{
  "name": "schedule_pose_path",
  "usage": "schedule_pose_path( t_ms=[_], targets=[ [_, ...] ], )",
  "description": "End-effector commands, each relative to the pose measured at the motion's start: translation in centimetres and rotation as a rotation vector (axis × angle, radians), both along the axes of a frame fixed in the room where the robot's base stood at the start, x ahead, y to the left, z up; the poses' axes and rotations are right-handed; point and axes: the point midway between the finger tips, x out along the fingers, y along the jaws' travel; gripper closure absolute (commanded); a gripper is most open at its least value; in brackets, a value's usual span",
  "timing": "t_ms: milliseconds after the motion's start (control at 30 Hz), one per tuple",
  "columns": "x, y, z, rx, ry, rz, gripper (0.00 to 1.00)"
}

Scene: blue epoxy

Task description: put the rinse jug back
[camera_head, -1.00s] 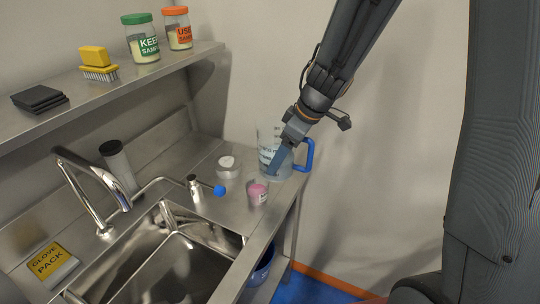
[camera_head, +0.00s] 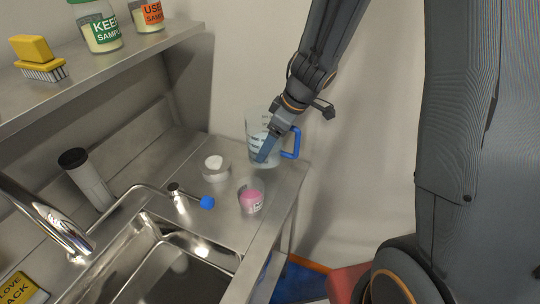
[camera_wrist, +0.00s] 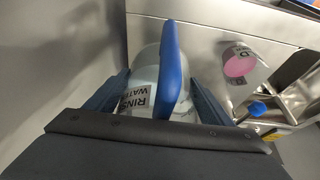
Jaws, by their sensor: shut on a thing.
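The rinse jug (camera_head: 257,128) is a clear jug with a blue handle, at the far right end of the steel counter (camera_head: 219,223) in the head view. My gripper (camera_head: 265,150) reaches down from above and is shut on the jug. In the wrist view the jug (camera_wrist: 148,75), labelled "RINSE WATER", sits between the two fingers, with its blue handle (camera_wrist: 172,70) toward the camera. The jug looks upright; I cannot tell whether its base touches the counter.
A clear beaker with pink contents (camera_head: 251,197) stands in front of the jug. A small dish with a white lump (camera_head: 215,168) is to the left. A blue-tipped tap (camera_head: 206,202) and the sink (camera_head: 150,265) lie nearer. A shelf (camera_head: 110,75) runs above at left.

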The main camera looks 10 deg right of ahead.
Motion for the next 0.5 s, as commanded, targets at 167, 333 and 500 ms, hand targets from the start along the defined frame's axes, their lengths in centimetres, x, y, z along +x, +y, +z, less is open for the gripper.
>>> schedule_pose_path(
  t_ms=[167,333,500],
  targets=[
    [0.0,0.1,-1.7,-0.001,0.001,0.0,0.69],
    [0.1,0.1,-3.9,0.0,0.0,0.001,0.69],
    [0.1,0.1,-4.2,-0.001,-0.003,0.002,0.69]
  ],
)
